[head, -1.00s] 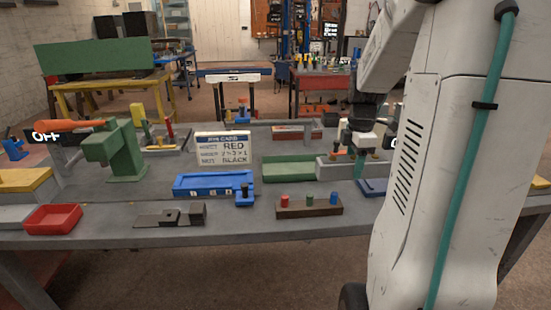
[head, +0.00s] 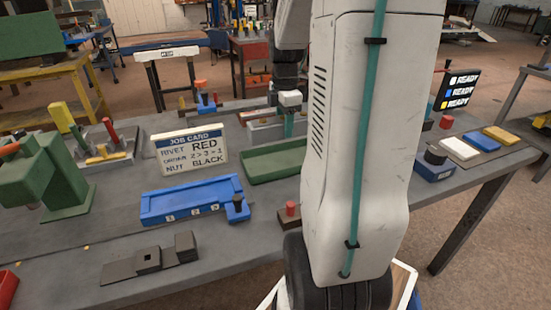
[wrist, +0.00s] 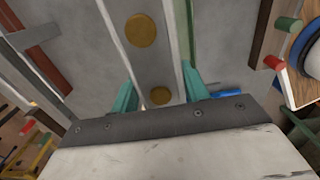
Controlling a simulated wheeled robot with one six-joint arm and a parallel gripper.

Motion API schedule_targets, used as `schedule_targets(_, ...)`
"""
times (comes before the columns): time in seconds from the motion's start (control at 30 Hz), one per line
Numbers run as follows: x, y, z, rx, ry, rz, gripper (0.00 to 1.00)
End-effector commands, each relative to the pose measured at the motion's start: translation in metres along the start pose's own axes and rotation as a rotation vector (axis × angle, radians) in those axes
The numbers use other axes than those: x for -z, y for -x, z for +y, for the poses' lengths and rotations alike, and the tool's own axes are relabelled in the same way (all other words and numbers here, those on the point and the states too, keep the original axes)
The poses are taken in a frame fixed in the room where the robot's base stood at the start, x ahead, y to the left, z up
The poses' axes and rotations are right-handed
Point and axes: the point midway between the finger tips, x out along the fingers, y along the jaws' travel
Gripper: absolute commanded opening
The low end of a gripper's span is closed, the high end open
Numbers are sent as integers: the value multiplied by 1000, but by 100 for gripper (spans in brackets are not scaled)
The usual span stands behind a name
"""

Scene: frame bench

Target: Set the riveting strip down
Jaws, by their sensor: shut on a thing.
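The riveting strip (wrist: 148,65) is a grey bar with two round gold discs along its middle, seen in the wrist view. My gripper (wrist: 160,90) has its two teal fingers shut on the strip, one on each side. The strip runs from between the fingers away to the top edge of the wrist view. In the head view my gripper (head: 289,125) is behind the green tray, and my arm hides much of the area to its right. I cannot tell from these views whether the strip touches anything beneath it.
On the grey bench (head: 110,215) are a blue tray (head: 190,200), a green tray (head: 265,165), a job card (head: 190,148) and a green press (head: 50,175). A block with a red peg (head: 291,209) stands beside my arm. Coloured plates (head: 460,148) lie at the right.

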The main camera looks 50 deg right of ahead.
Motion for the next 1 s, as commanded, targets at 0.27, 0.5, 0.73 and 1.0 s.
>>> schedule_targets(0.27,-4,-46,-1,4,-8,1,8)
schedule_targets(0.5,-5,-66,0,2,-8,0,8)
schedule_targets(0.73,-3,-96,-1,3,-5,1,8)
schedule_targets(1.0,-2,-99,0,0,-4,0,8)
